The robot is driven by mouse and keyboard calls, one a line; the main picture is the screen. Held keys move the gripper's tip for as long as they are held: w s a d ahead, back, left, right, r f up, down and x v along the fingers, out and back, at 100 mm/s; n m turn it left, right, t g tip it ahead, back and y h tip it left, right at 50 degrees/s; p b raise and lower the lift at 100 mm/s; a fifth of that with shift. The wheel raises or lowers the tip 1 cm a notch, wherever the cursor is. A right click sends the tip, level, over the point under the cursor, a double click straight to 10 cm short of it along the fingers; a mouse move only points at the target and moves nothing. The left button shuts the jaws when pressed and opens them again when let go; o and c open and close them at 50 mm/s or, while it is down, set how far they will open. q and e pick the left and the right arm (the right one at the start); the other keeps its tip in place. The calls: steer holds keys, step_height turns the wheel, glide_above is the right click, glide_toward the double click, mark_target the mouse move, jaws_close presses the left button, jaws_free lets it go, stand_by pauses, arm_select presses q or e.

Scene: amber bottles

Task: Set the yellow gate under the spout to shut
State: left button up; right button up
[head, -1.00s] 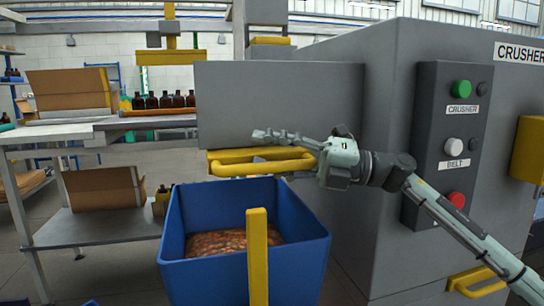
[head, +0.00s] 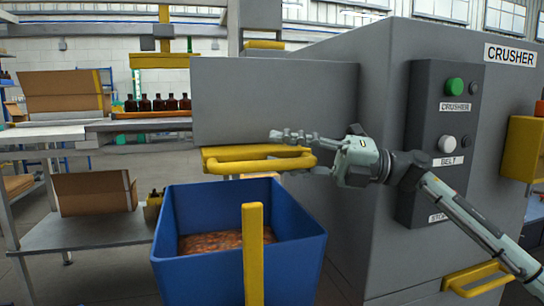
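The yellow gate (head: 225,154) under the grey spout (head: 275,100) has a looped yellow handle (head: 262,166) that sticks out over the blue bin. The gate's plate shows below the spout's lower edge; how far it is pushed in under the spout I cannot tell. My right gripper (head: 280,135) reaches in from the right, fingers pointing left, in front of the spout's lower right part and above the handle in the picture. It seems apart from the handle and holds nothing I can see. My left gripper is out of view.
A blue bin (head: 200,270) with brown shards stands below the gate, with a yellow post (head: 253,255) in front. The crusher's button panel (head: 425,115) is behind my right arm. Amber bottles (head: 158,103) stand on the belt at left.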

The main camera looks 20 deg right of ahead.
mark_target(311, 157)
steer(key=shift+d+f+b, duration=0.2)
steer(key=shift+d+b, duration=0.1)
steer(key=shift+d, duration=0.4)
steer(key=shift+d+f, duration=0.1)
steer(key=shift+d, duration=0.35)
steer(key=shift+b+v, duration=0.7)
steer(key=shift+v, duration=0.6)
steer(key=shift+s+a, duration=0.1)
steer(key=shift+s, duration=0.05)
